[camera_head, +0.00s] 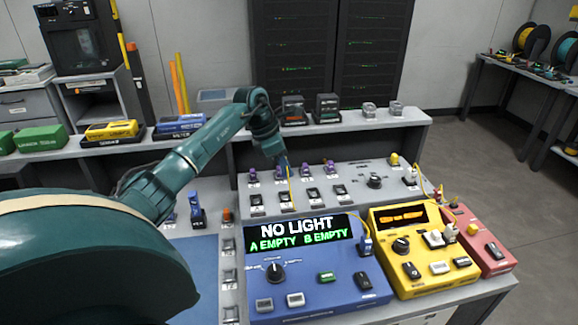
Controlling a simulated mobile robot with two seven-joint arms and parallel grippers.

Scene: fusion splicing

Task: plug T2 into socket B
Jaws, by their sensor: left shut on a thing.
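My left gripper (284,163) is over the grey sloped panel (350,203), close to a row of small purple connectors (306,169). It is shut on a small part that its fingers mostly hide; I cannot tell whether this is T2. A thin yellow cable (291,188) runs down from the fingertips. The blue unit (318,292) in front has a display (300,232) reading "NO LIGHT", "A EMPTY", "B EMPTY". A blue connector (365,245) stands at its right edge. Socket B's own label is too small to read. My right gripper is not in view.
A yellow unit (438,282) and a red unit (494,262) stand right of the blue one, with yellow cables nearby. A shelf behind holds dark boxes (326,106). A blue mat (192,262) lies at left, partly behind my left arm.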

